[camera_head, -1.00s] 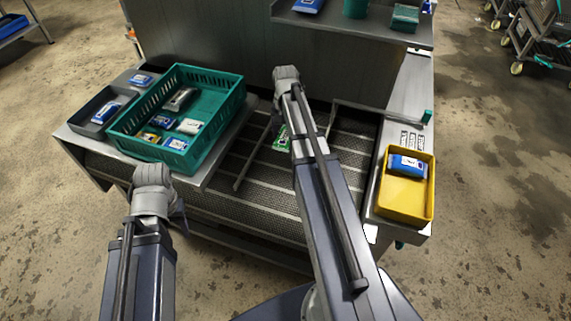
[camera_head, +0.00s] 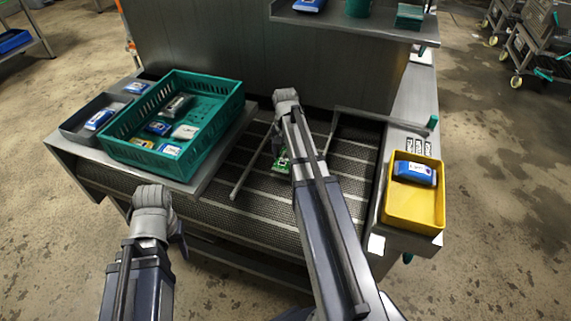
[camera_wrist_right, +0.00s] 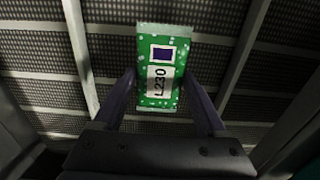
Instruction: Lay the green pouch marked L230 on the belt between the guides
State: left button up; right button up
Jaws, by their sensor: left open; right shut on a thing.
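The green pouch marked L230 (camera_wrist_right: 158,85) is between the fingers of my right gripper (camera_wrist_right: 160,88), which is shut on it, over the belt. In the head view the pouch (camera_head: 283,160) shows beside my right forearm, partly hidden by it. The belt (camera_head: 262,200) is dark mesh with pale cross bars. The left guide (camera_head: 247,168) and the right guide (camera_head: 333,132) are thin metal rails, and the pouch lies between them in the picture. I cannot tell whether it touches the belt. My left gripper (camera_head: 165,240) is open and empty in front of the machine.
A green crate (camera_head: 205,165) with several pouches stands left of the belt, beside a grey tray (camera_head: 75,128). A yellow bin (camera_head: 415,212) with a blue pouch stands on the right.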

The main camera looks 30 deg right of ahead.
aim_at(286, 156)
jog(key=shift+f+b, duration=1.35)
jog(key=shift+f, duration=0.35)
jog(key=shift+f, duration=0.15)
jog(key=o, duration=1.4)
jog(key=shift+c, duration=0.2)
notch_tip(286, 156, up, 12)
jog(key=p, duration=1.2)
jog(key=shift+r, duration=0.25)
